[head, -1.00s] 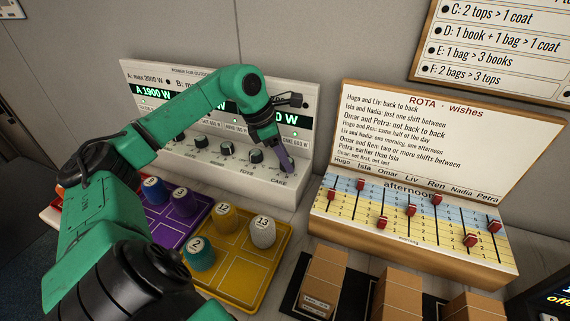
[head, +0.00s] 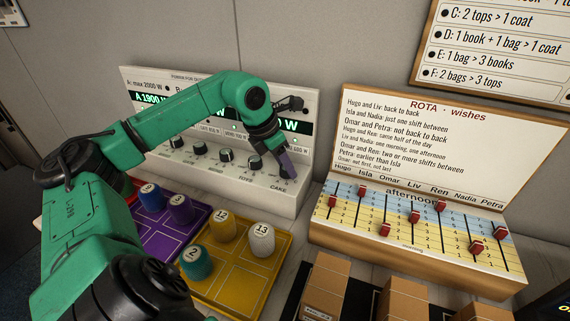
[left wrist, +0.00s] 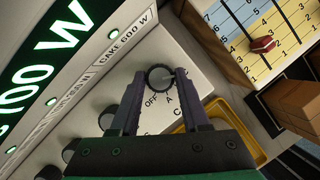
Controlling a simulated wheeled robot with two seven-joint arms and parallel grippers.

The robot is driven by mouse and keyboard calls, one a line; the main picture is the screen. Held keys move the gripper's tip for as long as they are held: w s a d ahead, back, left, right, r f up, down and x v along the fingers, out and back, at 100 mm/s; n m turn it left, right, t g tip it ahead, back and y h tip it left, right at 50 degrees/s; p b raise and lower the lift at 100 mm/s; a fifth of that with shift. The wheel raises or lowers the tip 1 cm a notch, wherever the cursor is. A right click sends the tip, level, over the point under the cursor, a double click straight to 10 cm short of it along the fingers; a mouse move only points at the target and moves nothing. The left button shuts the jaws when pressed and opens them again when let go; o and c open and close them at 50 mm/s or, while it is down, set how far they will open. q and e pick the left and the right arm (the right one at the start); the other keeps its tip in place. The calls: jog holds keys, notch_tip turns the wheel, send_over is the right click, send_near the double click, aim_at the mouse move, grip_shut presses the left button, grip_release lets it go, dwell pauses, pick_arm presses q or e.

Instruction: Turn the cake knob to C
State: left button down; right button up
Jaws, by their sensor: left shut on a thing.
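The cake knob (left wrist: 160,77) is a small dark round knob at the right end of the white power panel (head: 225,178). In the left wrist view it sits between the two purple fingers of my left gripper (left wrist: 160,75), which are shut on it. The letters OFF and A show beside it; I cannot tell clearly where its pointer stands. In the head view my left gripper (head: 288,165) reaches down onto the panel above the CAKE label and mostly hides the knob. My right gripper is not in view.
Several other dark knobs (head: 226,156) line the panel to the left. A yellow tray (head: 222,290) with numbered cylinders stands in front. The rota board (head: 420,140) with red sliders stands to the right, with cardboard boxes (head: 325,285) before it.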

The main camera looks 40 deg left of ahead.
pick_arm(q)
jog(key=shift+c, duration=1.9)
grip_release()
jog(key=v, duration=1.4)
jog(key=shift+s+r, duration=0.2)
jog(key=shift+r, duration=0.05)
jog(key=shift+a, duration=0.15)
